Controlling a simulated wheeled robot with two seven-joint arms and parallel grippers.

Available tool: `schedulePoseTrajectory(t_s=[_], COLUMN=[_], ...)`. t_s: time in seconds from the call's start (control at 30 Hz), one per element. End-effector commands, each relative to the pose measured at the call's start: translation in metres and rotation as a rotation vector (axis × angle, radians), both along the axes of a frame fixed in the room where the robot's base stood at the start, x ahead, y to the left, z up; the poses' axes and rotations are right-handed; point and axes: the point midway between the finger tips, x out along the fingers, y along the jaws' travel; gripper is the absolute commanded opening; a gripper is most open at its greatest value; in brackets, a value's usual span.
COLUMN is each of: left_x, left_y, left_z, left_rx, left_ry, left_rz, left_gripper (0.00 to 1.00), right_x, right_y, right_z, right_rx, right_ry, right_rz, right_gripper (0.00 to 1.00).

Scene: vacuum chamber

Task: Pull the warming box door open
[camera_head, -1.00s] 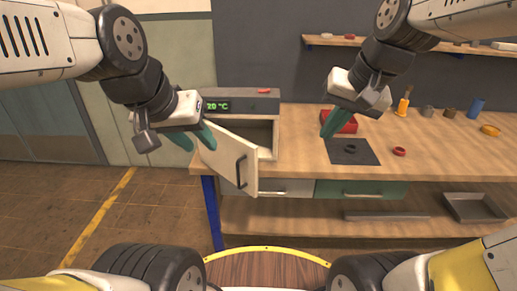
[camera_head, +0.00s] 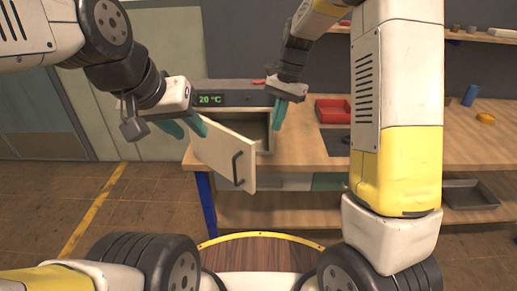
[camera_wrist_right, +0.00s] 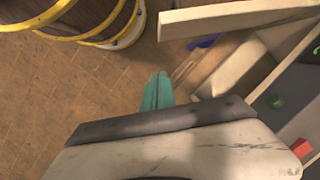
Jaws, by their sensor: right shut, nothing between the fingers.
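The warming box (camera_head: 225,86) is a grey unit on the left end of the workbench, its display reading 20 °C. Its pale door (camera_head: 218,150) stands partly open, swung out toward me, with a dark handle (camera_head: 237,168) on its outer face. The door also shows in the right wrist view (camera_wrist_right: 235,18). My left gripper (camera_head: 185,127) is open, with its teal fingers at the door's upper left corner; contact cannot be told. My right gripper (camera_head: 279,115) is shut and empty in front of the box opening's right side. Its fingers show in the wrist view (camera_wrist_right: 157,92).
A red tray (camera_head: 333,111) sits on the wooden bench (camera_head: 302,150) right of the box. My right arm hides much of the bench middle. Open floor (camera_head: 130,215) lies at left.

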Motion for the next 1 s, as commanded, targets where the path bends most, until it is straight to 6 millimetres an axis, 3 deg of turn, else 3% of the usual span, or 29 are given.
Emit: schedulePoseTrajectory(t_s=[0.1, 0.27, 0.47, 0.83, 1.0], left_x=[0.0, 0.0, 0.0, 0.0, 0.0], left_y=[0.0, 0.0, 0.0, 0.0, 0.0], left_z=[0.0, 0.0, 0.0, 0.0, 0.0], left_rx=[0.0, 0.0, 0.0, 0.0, 0.0], left_ry=[0.0, 0.0, 0.0, 0.0, 0.0], left_rz=[0.0, 0.0, 0.0, 0.0, 0.0], left_gripper=[0.36, 0.36, 0.36, 0.36, 0.36], right_x=[0.011, 0.016, 0.01, -0.004, -0.024], right_y=[0.011, 0.016, 0.019, 0.031, 0.049], right_z=[-0.023, -0.036, -0.059, -0.134, -0.13], right_rx=[-0.028, -0.044, -0.045, -0.044, -0.043], right_ry=[0.053, 0.078, 0.082, 0.081, 0.077], right_rz=[-0.037, -0.058, -0.06, -0.058, -0.056], right_gripper=[0.0, 0.0, 0.0, 0.0, 0.0])
